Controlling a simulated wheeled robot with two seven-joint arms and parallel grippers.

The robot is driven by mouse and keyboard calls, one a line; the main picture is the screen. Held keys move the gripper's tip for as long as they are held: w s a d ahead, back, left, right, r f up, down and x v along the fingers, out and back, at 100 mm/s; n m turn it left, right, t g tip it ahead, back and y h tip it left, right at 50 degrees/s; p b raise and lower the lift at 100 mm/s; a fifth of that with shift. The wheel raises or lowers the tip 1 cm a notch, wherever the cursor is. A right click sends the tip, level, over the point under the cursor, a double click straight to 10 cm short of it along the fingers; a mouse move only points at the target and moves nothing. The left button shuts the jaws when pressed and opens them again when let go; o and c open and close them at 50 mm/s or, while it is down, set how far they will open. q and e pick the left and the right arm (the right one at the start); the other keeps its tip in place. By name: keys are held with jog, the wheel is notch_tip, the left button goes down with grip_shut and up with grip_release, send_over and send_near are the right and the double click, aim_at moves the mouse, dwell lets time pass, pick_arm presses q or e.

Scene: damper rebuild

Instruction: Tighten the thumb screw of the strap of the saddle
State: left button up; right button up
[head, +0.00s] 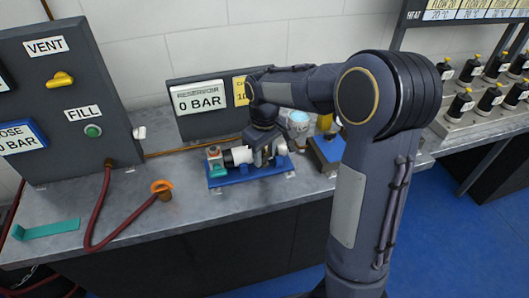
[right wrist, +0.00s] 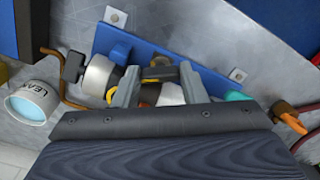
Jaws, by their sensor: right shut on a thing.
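The blue saddle (head: 250,179) sits on the grey bench, and it shows in the right wrist view (right wrist: 205,75). A white damper cylinder (head: 240,156) lies along it, with a teal part at its left end. My right gripper (head: 263,153) reaches down over the saddle. In the right wrist view its two fingers (right wrist: 160,85) are either side of a small dark thumb screw (right wrist: 160,73) and appear closed on it. The fingers and arm hide much of the strap and the screw's seating. My left gripper is out of view.
A dark panel with VENT and FILL controls (head: 63,100) stands at the left. A pressure display (head: 200,98) is behind the saddle. An orange hose end (head: 161,187) and a teal strip (head: 46,230) lie on the bench. A LEAK cup (right wrist: 31,102) stands nearby.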

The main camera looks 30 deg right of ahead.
aim_at(264, 156)
jog(key=shift+m, duration=0.3)
jog(key=m+p, duration=0.1)
jog(key=m, duration=0.1)
jog(key=shift+r+m, duration=0.1)
jog(key=shift+m, duration=0.2)
jog(key=shift+a+m+p, duration=0.1)
jog(key=shift+m+p, duration=0.55)
jog(key=shift+m, duration=1.45)
jog(key=o, duration=1)
notch_tip(264, 156, up, 8)
jog(key=shift+f, duration=0.15)
